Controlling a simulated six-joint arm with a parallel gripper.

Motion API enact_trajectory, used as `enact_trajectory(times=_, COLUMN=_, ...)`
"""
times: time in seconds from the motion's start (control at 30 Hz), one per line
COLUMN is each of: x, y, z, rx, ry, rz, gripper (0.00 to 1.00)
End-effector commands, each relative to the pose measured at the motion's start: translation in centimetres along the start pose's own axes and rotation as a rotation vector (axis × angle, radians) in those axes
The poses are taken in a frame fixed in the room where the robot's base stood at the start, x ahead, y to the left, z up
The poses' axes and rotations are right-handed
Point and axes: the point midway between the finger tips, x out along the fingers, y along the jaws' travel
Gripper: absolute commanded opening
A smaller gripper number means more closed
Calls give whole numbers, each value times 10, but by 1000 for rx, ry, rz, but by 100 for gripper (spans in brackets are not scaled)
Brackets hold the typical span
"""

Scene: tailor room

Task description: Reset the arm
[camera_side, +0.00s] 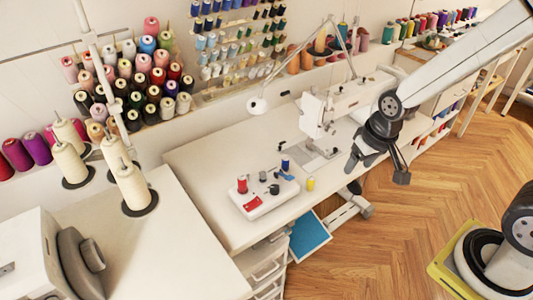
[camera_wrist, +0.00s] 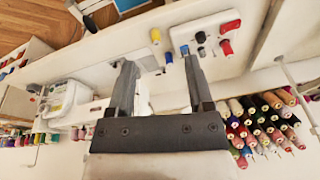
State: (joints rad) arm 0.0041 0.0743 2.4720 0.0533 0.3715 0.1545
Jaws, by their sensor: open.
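My gripper (camera_side: 385,172) hangs above the floor just off the front edge of the sewing table (camera_side: 205,165), in the side view. It points downward and holds nothing.
A white sewing machine (camera_side: 325,110) stands on the table behind my gripper. A white tray (camera_side: 265,200) holds red, blue and dark spools. A yellow spool (camera_side: 310,184) stands beside it. Wooden floor (camera_side: 410,235) is open.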

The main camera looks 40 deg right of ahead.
Motion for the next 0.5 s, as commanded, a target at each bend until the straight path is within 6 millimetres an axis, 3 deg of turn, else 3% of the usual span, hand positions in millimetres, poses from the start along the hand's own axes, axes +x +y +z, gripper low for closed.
enact_trajectory(times=0.2, x=-6, y=7, z=22, rx=-191, ry=10, rz=16, gripper=67)
enact_trajectory(times=0.5, x=-6, y=7, z=25, rx=-212, ry=9, rz=18, gripper=67)
